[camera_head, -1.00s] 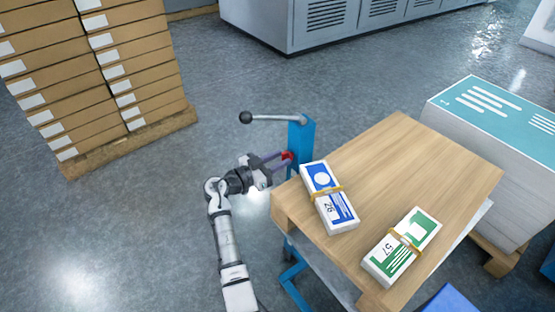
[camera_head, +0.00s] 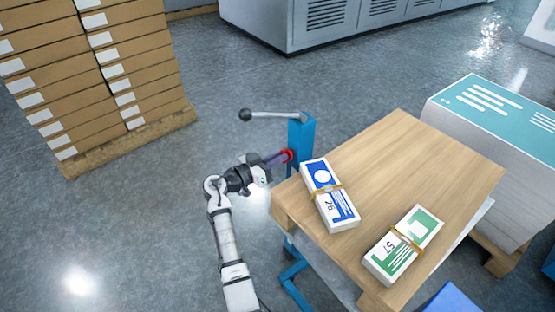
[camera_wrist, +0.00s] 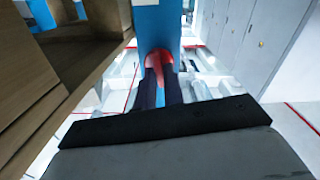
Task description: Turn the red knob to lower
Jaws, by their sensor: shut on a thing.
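The red knob (camera_head: 289,155) sits on the side of a blue post (camera_head: 301,138) at the left edge of the wooden table. My gripper (camera_head: 284,157) reaches it from the left, its fingers shut on the knob. In the wrist view the red knob (camera_wrist: 159,58) shows between and around the dark fingertips (camera_wrist: 160,75), against the blue post (camera_wrist: 157,22). The fingers cover part of the knob.
A lever with a black ball (camera_head: 246,115) stands out left from the post's top. The wooden tabletop (camera_head: 400,150) bears a blue-printed bundle (camera_head: 330,196) and a green-printed bundle (camera_head: 403,245). Stacked cartons (camera_head: 95,75) stand on a pallet at upper left. Floor left of my arm is clear.

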